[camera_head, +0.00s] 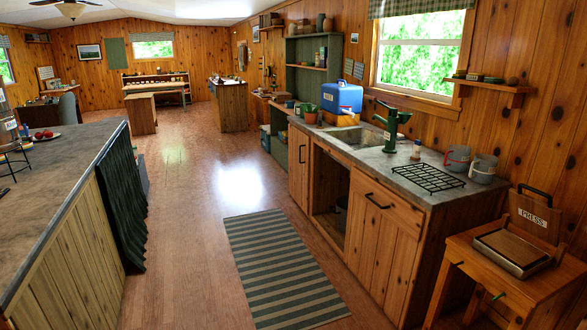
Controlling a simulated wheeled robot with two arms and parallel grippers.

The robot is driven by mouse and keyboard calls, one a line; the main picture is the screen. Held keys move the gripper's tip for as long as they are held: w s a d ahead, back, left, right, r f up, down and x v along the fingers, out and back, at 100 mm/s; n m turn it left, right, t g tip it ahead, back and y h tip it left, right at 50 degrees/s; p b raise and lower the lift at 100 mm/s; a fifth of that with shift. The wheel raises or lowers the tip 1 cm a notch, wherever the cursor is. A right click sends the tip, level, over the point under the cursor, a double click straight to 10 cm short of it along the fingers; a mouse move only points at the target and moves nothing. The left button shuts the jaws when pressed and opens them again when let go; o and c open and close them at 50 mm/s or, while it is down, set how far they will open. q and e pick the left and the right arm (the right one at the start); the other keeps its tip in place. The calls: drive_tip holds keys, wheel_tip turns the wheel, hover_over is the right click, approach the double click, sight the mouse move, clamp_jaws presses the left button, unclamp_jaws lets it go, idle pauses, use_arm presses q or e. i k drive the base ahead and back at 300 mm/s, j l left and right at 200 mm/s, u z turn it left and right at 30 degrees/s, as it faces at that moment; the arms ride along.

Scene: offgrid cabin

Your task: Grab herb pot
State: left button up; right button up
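A small terracotta pot with a green plant, which looks like the herb pot (310,117), stands on the far end of the right-hand counter (405,169). It is just left of a blue water container (343,98). It is small and far off in the view, and its lower part is hard to make out. Neither of my grippers shows in the head view.
A sink (357,136) with a green hand pump (392,125) lies nearer on that counter. A striped rug (281,268) lies on open floor between this counter and the left island (60,170).

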sight(311, 116)
drive_tip(key=i, duration=5.25)
drive_tip(key=i+l+u, duration=0.1)
drive_tip(key=i+u, duration=0.15)
drive_tip(key=i, duration=0.3)
drive_tip(key=i+l+u, duration=0.25)
drive_tip(key=i, duration=0.25)
drive_tip(key=i+j, duration=0.05)
drive_tip(key=j, duration=0.05)
